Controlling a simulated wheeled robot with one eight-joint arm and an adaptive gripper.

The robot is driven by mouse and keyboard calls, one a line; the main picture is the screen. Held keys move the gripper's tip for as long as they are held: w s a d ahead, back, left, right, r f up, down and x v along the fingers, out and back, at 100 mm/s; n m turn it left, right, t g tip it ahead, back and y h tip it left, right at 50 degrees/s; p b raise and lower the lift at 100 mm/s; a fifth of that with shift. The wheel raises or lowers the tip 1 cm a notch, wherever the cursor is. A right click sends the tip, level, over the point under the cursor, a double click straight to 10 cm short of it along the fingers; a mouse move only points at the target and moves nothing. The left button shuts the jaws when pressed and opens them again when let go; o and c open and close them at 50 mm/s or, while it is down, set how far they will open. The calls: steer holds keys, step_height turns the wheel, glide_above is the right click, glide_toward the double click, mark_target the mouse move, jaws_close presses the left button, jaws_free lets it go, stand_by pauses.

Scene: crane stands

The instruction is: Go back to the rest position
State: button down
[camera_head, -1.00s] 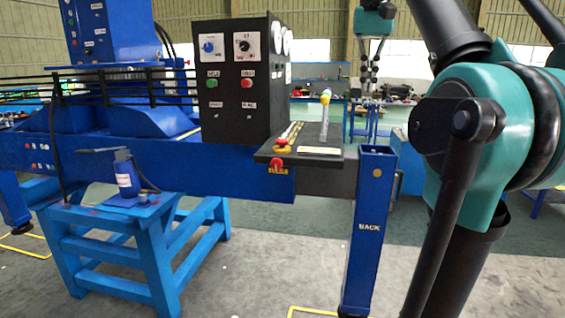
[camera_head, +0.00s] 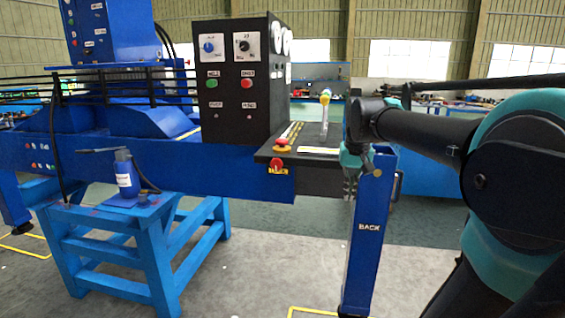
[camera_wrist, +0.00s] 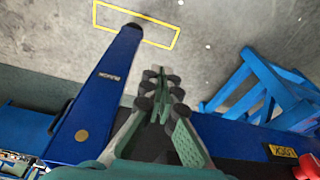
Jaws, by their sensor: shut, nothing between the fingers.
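My gripper shows in the wrist view (camera_wrist: 160,80), with its black-padded fingers together and nothing between them. It points down toward the floor, beside the blue post marked BACK (camera_wrist: 103,80). My arm reaches in from the right to just above the post top. I cannot tell whether my gripper touches the post or the dark beam end next to it.
A black control box (camera_head: 240,110) and a lever with a yellow top (camera_head: 325,98) stand on the blue beam. A red knob (camera_head: 277,164) is at its front. A blue stand (camera_head: 150,235) is at the left. Grey floor (camera_head: 270,275) is open in front.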

steer(key=s+f, duration=0.5)
steer(key=f, duration=0.3)
steer(key=s+f+t, duration=0.1)
steer(key=s+f, duration=0.4)
steer(key=f, duration=0.4)
steer(key=s+f+n, duration=0.1)
steer(key=s+f, duration=0.4)
steer(key=f, duration=0.3)
steer(key=shift+s+a+f+t, duration=0.2)
steer(key=shift+s+f+t, duration=0.05)
steer(key=shift+f+t, duration=0.15)
